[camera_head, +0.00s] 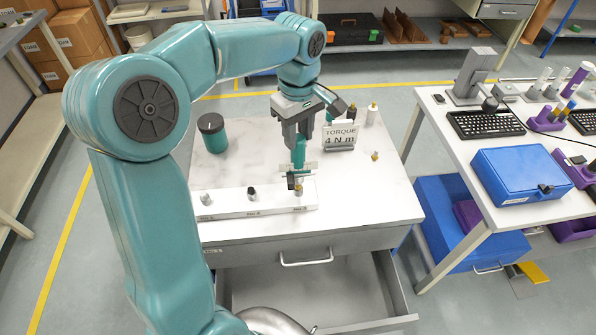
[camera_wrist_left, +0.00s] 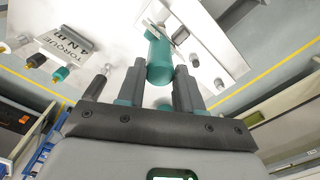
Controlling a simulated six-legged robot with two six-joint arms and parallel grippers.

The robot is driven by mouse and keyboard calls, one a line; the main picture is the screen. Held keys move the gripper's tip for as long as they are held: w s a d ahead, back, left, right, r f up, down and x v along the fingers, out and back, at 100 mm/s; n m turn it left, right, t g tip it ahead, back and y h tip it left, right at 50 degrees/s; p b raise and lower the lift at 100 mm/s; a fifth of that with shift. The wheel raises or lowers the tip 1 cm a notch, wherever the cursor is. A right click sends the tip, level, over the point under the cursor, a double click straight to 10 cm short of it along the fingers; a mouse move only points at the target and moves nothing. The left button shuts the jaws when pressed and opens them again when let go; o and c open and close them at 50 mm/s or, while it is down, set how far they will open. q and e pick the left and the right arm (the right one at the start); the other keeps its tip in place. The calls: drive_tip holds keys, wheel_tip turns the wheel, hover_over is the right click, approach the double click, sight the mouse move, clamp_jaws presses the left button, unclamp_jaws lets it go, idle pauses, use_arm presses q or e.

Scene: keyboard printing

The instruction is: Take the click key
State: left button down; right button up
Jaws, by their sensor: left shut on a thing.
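My left gripper (camera_head: 298,132) points down over the white table (camera_head: 365,195), with its fingers shut on a teal-handled tool, the click key (camera_head: 301,151). In the left wrist view the teal cylinder (camera_wrist_left: 159,62) sits between the two dark fingers of the left gripper (camera_wrist_left: 159,92). The key's lower end is over the right end of the white bit strip (camera_head: 225,208); I cannot tell whether it touches the bit there. My right gripper is not in view.
A dark-lidded teal jar (camera_head: 212,132) stands at left. The drawer (camera_head: 310,290) below is open. A second table with a blue case (camera_head: 520,173) is at right.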

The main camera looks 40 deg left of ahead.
use_arm(q)
drive_tip(key=shift+r, duration=0.1)
wheel_tip(320, 180, up, 4)
drive_tip(key=p, duration=0.3)
drive_tip(key=shift+p, duration=0.35)
drive_tip(key=c, duration=1.5)
unclamp_jaws()
clamp_jaws()
